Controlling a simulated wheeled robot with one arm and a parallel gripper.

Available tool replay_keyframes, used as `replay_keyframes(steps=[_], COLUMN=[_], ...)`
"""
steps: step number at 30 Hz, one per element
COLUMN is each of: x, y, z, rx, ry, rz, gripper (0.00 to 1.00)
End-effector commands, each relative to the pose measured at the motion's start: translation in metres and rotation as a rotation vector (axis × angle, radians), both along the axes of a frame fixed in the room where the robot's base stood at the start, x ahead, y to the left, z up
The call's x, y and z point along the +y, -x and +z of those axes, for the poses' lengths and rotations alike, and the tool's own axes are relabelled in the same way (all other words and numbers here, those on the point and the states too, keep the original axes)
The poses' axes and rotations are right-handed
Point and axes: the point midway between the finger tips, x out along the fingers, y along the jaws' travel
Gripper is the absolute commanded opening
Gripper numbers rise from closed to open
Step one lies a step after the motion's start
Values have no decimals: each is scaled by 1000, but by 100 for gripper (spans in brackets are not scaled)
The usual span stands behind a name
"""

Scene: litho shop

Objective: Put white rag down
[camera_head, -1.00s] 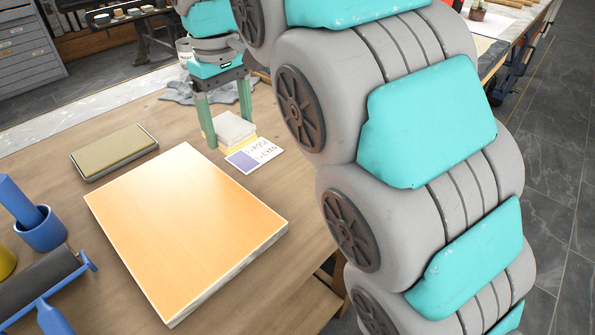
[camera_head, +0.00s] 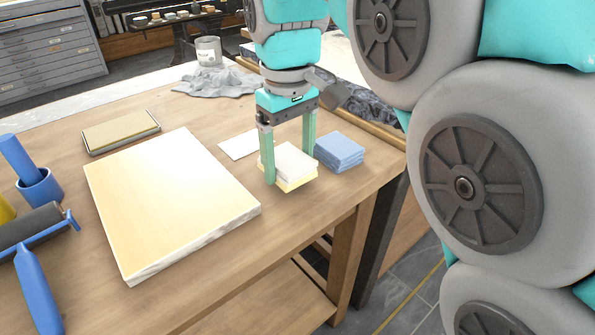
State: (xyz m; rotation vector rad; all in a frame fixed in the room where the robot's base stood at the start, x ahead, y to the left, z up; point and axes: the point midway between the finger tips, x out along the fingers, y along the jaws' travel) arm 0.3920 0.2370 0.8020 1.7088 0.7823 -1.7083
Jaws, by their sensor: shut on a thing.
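The white rag (camera_head: 288,160) is a folded, off-white square near the right end of the wooden table. My gripper (camera_head: 290,161) points down over it, one green finger at its left side and one at its right. It is shut on the white rag. A yellow folded layer (camera_head: 297,184) shows directly under the white rag, low over the tabletop. I cannot tell whether the two are touching or apart, and the rag's far side is partly hidden by my gripper.
A blue folded stack (camera_head: 339,150) lies close to the right. A white card (camera_head: 240,145) lies behind to the left. A large pale slab (camera_head: 170,200) fills the table's middle. A crumpled grey cloth (camera_head: 215,82) lies behind. The table's right edge (camera_head: 372,192) is near.

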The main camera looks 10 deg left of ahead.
Motion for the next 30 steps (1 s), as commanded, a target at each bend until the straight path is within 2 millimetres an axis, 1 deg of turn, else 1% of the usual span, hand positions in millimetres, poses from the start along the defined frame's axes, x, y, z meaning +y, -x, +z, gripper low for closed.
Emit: replay_keyframes(steps=[1,3,10,14,15,19,26,30], x=[1,3,3,3,3,3,3,3], y=[0,0,-1,-1,-1,-1,-1,-1], z=[-12,-18,-17,-20,-19,-19,-19,-15], rx=[3,3,3,3,3,3,2,1], ry=[2,2,2,2,2,2,2,2], rz=[2,3,3,3,3,3,3,3], gripper=[37,37,37,37,86,100,100,100])
